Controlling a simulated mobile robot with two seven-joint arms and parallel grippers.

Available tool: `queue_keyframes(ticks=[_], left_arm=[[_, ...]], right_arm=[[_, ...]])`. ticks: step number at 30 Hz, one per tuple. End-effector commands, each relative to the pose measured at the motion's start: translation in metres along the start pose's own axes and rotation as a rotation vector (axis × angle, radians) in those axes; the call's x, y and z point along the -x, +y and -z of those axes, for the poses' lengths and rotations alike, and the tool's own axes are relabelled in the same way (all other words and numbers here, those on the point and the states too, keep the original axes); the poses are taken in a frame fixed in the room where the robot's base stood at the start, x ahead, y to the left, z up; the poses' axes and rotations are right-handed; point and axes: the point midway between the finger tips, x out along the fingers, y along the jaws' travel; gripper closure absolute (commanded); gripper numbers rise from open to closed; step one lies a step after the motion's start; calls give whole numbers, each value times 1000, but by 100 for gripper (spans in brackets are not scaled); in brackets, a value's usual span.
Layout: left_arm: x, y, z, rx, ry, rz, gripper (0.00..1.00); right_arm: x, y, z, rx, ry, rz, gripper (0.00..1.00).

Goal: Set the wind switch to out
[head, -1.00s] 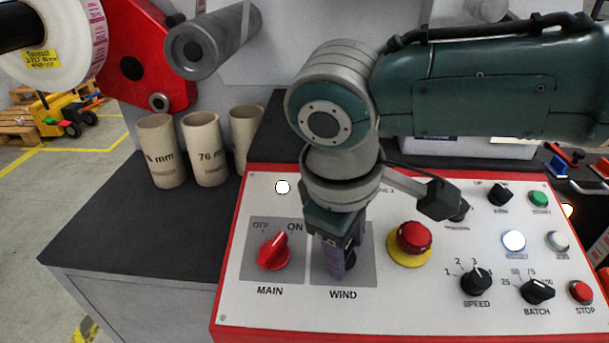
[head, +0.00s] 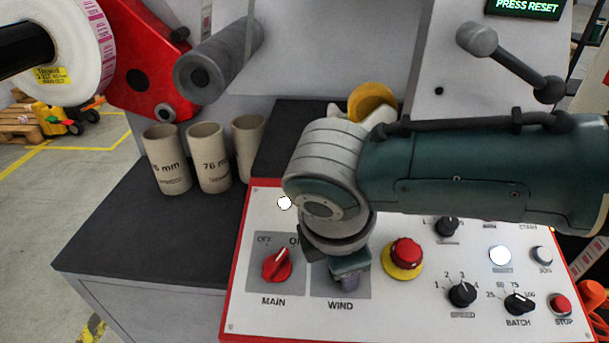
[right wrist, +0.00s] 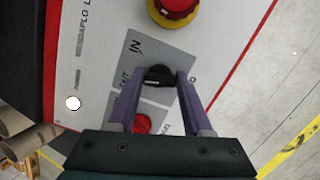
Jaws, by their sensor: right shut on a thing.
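The wind switch (right wrist: 160,75) is a black knob on a grey plate (right wrist: 150,50) of the white control panel. My right gripper (right wrist: 158,78) has its two purple fingers on either side of the knob and is shut on it. In the right wrist view the word IN is readable beside the knob; the other position label is partly covered by a finger. I cannot tell which way the knob points. In the head view my right gripper (head: 347,285) hides the knob, above the WIND label. My left gripper is out of view.
The red MAIN switch (head: 277,265) is close on the left. A red emergency button (head: 404,253) on a yellow base is close on the right. The SPEED (head: 462,294) and BATCH (head: 519,303) knobs lie further right. Cardboard cores (head: 208,157) stand behind the panel on the left.

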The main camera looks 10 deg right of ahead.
Motion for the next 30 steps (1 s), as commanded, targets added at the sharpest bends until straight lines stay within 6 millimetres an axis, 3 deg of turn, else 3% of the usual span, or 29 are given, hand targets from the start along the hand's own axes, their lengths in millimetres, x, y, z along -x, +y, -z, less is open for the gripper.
queue_keyframes(ticks=[12,29,30], left_arm=[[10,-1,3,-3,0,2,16],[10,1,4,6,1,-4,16],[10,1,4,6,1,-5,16]], right_arm=[[1,0,1,204,3,-28,100],[0,0,1,240,3,-34,100],[0,0,1,240,2,-34,49]])
